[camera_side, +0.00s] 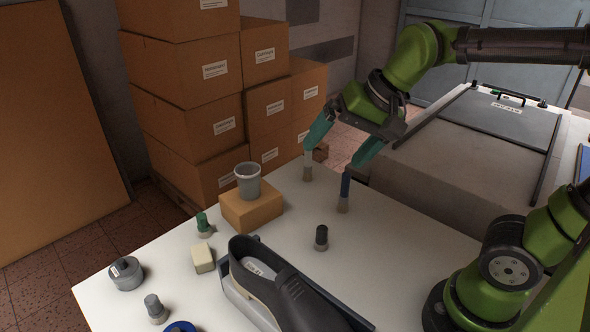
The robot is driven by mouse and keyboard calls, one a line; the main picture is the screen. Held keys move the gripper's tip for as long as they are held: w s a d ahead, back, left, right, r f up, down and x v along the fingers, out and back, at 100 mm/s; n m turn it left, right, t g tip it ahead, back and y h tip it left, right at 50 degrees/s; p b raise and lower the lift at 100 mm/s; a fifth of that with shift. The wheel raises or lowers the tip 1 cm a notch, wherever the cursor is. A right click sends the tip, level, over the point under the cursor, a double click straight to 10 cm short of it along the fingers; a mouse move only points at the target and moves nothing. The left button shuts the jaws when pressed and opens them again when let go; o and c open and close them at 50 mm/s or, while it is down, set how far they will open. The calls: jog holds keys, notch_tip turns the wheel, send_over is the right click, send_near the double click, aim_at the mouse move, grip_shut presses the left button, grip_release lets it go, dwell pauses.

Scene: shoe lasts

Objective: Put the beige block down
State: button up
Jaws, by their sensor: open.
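The beige block (203,258) is small and rests on the white table, left of the dark shoe. My gripper (326,190) is open, with its two fingers pointing down, wide apart, close above the far part of the table. I see nothing between the fingers. The gripper is well to the right of the beige block and farther back, and does not touch it.
A tan box (252,209) bears a grey cup (248,182), between block and gripper. A dark shoe (285,290) lies in front. A green-topped piece (203,224), a dark-topped piece (321,237) and a grey canister (126,273) stand around. Table right of the gripper is clear.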

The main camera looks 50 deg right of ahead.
jog(key=s+d+f+n+t, duration=0.1)
jog(key=s+d+f+n, duration=0.1)
jog(key=s, duration=0.4)
jog(key=shift+f+n+t+h, duration=0.3)
jog(key=shift+f+n, duration=0.2)
jog(key=shift+n, duration=0.3)
dwell(0.3)
